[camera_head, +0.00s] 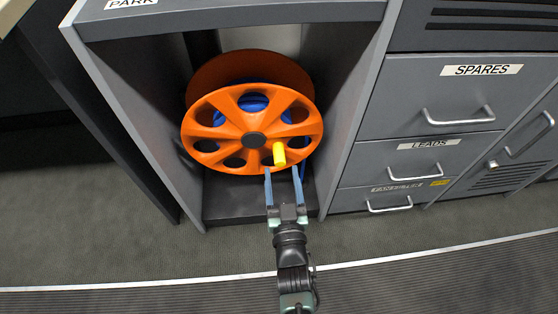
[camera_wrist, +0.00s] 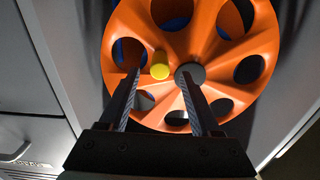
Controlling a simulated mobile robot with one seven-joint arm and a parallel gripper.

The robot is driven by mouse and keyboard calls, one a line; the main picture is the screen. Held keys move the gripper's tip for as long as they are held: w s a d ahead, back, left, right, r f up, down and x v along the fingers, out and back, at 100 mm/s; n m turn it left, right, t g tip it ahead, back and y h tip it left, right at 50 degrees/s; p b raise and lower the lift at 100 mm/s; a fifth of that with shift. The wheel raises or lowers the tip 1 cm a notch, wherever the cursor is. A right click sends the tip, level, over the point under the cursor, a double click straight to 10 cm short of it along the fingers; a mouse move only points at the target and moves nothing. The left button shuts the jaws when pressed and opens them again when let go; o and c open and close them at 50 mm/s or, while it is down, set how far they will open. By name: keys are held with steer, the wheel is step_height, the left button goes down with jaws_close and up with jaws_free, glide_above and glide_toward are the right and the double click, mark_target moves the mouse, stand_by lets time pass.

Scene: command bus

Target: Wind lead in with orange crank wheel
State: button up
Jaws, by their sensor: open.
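The orange crank wheel (camera_head: 225,118) faces me on a reel inside an open grey cabinet bay. It has several round holes and a dark hub, and it also shows in the wrist view (camera_wrist: 250,55). A yellow knob (camera_head: 279,153) sticks out of its lower right in the head view; it also shows in the wrist view (camera_wrist: 160,66). Blue lead (camera_head: 256,88) is wound behind the wheel, partly hidden. My gripper (camera_head: 282,172) is open and empty, its two fingers just below the knob. In the wrist view the knob appears between the fingers; I cannot tell whether they touch it.
The bay's side walls (camera_head: 345,100) stand close on both sides of the wheel. Drawers labelled SPARES (camera_head: 440,95) and LEADS (camera_head: 425,160), with protruding handles, are to the right. Open grey floor (camera_head: 110,255) lies in front.

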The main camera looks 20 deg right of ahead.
mark_target(281, 165)
steer(key=shift+b+x, duration=0.9)
steer(key=shift+x, duration=1.8)
jaws_close()
